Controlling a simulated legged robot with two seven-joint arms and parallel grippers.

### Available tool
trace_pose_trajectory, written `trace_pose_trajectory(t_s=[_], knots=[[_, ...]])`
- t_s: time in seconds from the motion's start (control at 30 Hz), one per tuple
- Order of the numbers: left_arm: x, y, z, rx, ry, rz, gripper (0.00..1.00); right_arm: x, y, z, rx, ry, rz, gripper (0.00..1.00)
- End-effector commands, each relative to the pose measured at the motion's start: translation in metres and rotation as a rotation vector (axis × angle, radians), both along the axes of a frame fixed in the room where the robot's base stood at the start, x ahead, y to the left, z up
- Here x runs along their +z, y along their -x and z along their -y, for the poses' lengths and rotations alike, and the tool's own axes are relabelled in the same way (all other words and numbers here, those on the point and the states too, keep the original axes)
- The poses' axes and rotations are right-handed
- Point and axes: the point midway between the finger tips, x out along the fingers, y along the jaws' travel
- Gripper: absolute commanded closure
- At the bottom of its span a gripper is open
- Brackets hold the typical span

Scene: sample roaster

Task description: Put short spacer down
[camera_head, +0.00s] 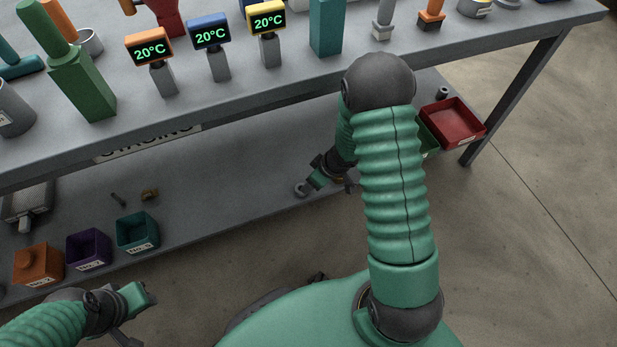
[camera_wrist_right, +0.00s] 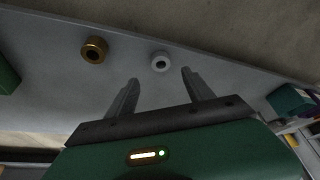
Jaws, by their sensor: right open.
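A small light-grey ring, which looks like the short spacer, (camera_wrist_right: 160,61) lies on the grey lower shelf (camera_wrist_right: 55,75), its hole showing. My right gripper (camera_wrist_right: 160,77) is open, with the ring just past its fingertips and roughly between them, apart from both fingers. In the head view, the ring (camera_head: 300,189) lies on the lower shelf by the right gripper (camera_head: 309,187). A brass ring (camera_wrist_right: 93,50) lies to its left in the wrist view. My left gripper (camera_head: 138,298) is at the lower left, away from the ring; its fingers are unclear.
Orange (camera_head: 38,264), purple (camera_head: 88,249) and teal (camera_head: 138,232) bins stand on the lower shelf at left. A red tray (camera_head: 452,121) and a dark ring (camera_head: 442,92) are at right. The upper bench (camera_head: 270,85) overhangs the shelf; the shelf's middle is clear.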

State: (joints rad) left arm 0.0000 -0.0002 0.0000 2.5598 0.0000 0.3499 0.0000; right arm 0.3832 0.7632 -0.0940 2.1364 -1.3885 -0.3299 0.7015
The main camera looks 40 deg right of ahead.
Motion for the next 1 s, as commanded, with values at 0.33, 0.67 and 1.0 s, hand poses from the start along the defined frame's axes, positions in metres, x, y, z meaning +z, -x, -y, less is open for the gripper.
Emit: trace_pose_trajectory(t_s=[0.33,0.67,1.0], knots=[[0.008,0.000,0.000,0.000,0.000,-0.001,0.64,0.091,0.000,-0.021,-0.143,0.143,0.042,0.39],[0.008,0.000,0.000,0.000,0.000,-0.001,0.64,0.158,0.106,-0.126,-0.279,0.038,-0.151,0.39],[0.021,0.000,0.000,0.000,0.000,-0.001,0.64,0.171,0.111,-0.132,-0.284,0.024,-0.165,0.39]])
